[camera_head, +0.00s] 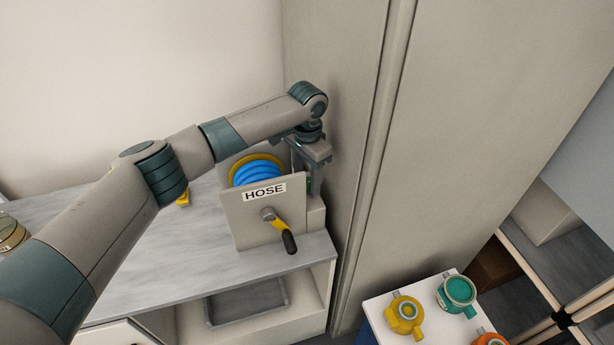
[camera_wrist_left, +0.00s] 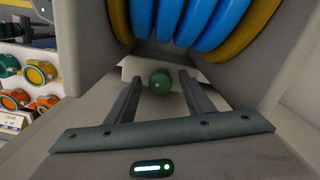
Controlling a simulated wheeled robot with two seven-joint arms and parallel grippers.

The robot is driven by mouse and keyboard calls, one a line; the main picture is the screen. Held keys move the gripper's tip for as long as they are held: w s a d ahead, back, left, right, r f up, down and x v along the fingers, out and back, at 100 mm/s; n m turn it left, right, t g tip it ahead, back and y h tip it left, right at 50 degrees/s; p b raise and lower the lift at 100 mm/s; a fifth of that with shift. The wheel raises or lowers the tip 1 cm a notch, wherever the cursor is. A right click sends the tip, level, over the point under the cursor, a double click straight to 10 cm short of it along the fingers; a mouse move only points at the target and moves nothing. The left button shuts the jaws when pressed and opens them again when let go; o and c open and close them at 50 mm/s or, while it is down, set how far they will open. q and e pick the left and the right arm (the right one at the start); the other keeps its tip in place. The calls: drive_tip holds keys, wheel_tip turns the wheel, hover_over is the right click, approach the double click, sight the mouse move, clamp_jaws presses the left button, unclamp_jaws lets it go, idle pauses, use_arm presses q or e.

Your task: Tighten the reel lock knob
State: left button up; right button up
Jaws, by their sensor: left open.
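The hose reel housing (camera_head: 240,217) is a beige box labelled HOSE on a grey bench, with blue hose (camera_head: 257,172) on a yellow-rimmed reel. A yellow crank with a black grip (camera_head: 289,242) is on its front. My left gripper (camera_head: 316,180) points down at the housing's right side. In the left wrist view, its two fingers are open on either side of a round green knob (camera_wrist_left: 160,83), with gaps showing on both sides. I cannot tell whether the knob is between the fingertips or just beyond them. In the head view the gripper mostly hides it. My right gripper is not in view.
A tall beige cabinet panel (camera_head: 360,160) stands close to the right of my left gripper. A white table (camera_head: 437,330) at lower right holds yellow (camera_head: 405,316), teal (camera_head: 458,292) and orange fittings. A grey tray (camera_head: 246,302) lies below the bench top. The blue hose is close above the fingers.

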use_arm(q)
drive_tip(key=c, duration=1.1)
drive_tip(key=shift+o, duration=0.2)
drive_tip(key=shift+m, duration=0.8)
drive_tip(key=o, duration=1.1)
drive_tip(key=shift+c, duration=0.2)
drive_tip(key=shift+r, duration=0.1)
drive_tip(key=shift+w+r+b, duration=0.1)
drive_tip(key=shift+r+b, duration=0.35)
drive_tip(key=shift+r, duration=0.3)
wheel_tip(320, 180, up, 16)
drive_tip(key=b, duration=0.5)
